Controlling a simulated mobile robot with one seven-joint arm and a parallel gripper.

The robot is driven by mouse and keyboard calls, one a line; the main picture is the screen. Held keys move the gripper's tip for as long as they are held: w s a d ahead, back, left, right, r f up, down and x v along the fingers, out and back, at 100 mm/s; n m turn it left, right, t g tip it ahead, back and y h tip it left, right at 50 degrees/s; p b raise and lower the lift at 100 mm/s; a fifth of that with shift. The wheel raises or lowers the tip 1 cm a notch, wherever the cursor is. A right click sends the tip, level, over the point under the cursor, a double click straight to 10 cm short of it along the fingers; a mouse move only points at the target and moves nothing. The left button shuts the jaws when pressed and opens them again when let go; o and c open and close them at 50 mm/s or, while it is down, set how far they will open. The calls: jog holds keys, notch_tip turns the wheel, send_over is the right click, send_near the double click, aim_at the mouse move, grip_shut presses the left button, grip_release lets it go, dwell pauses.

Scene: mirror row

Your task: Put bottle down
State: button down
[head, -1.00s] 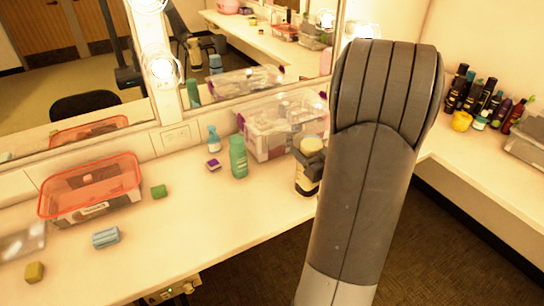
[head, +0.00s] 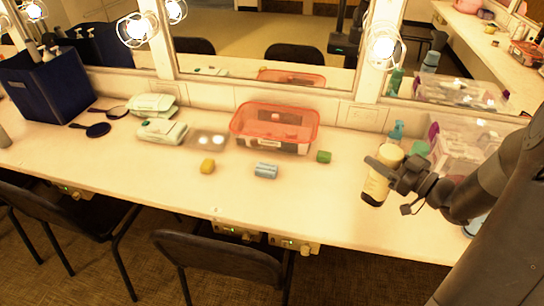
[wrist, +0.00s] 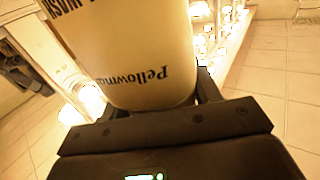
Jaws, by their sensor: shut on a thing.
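The bottle (head: 382,175), cream-yellow with a dark band near its lower end, is held slightly tilted over the right part of the counter (head: 320,205). I cannot tell whether its base touches the counter. My gripper (head: 379,168) is shut around its upper part. In the wrist view the bottle (wrist: 135,50) fills the space between the fingers, its label reading "Pellowma..." upside down. The fingertips are mostly hidden behind the bottle there.
The counter's front middle is clear.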

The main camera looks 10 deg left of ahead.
jog(key=w+a+f+g, duration=0.1)
jog(key=w+a+f, duration=0.2)
jog(key=a+f, duration=0.8)
jog(key=shift+a+n+y, duration=0.3)
jog(key=shift+a+n, duration=0.1)
jog(key=shift+a, duration=0.75)
jog(key=shift+w+f, duration=0.1)
jog(key=shift+c, duration=2.4)
grip_release()
